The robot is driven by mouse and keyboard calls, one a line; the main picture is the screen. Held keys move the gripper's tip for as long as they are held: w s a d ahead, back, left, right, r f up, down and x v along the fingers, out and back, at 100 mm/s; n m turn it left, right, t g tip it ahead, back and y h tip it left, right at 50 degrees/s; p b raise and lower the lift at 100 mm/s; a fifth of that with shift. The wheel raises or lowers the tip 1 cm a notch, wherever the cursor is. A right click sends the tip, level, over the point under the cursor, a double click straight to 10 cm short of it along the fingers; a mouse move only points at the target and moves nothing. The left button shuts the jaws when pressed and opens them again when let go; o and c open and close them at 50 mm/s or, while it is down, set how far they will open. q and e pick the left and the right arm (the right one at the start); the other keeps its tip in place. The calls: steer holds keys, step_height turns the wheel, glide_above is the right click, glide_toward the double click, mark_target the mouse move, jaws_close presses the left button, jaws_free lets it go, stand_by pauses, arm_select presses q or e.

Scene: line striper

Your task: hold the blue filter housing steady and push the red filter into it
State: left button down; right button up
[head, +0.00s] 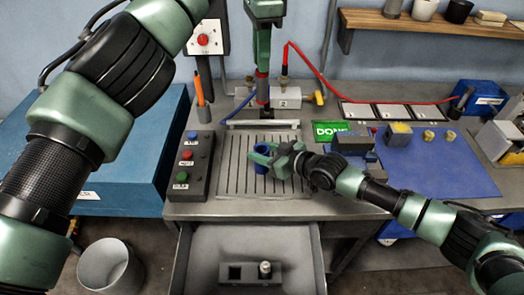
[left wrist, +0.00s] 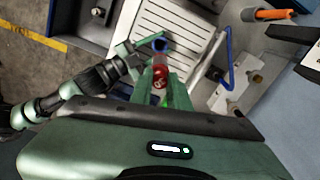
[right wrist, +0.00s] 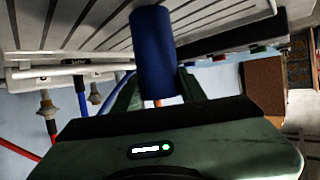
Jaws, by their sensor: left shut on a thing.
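The blue filter housing (head: 261,168) stands upright on the slotted plate. It fills the middle of the right wrist view (right wrist: 153,55). My right gripper (head: 266,159) is at the housing, with its fingers on either side. I cannot tell whether both fingers press on it. My left gripper (head: 262,70) points down and is shut on the red filter (head: 262,88), held in the air above the plate's back edge. In the left wrist view the red filter (left wrist: 159,80) shows between the left fingers, with the blue housing (left wrist: 160,46) beyond it. The filter is apart from the housing.
The slotted plate (head: 235,180) is otherwise clear. A button box (head: 187,165) stands left of it. A blue mat (head: 455,165) lies right. An open drawer (head: 215,245) is below.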

mark_target(261, 91)
jaws_close()
arm_select(q)
steer(key=shift+m, duration=0.5)
step_height(261, 91, down, 9)
steer(key=shift+w+a+f, duration=0.1)
steer(key=shift+f, duration=0.05)
step_height(261, 91, down, 6)
steer(key=shift+f, duration=0.15)
stand_by(0.7)
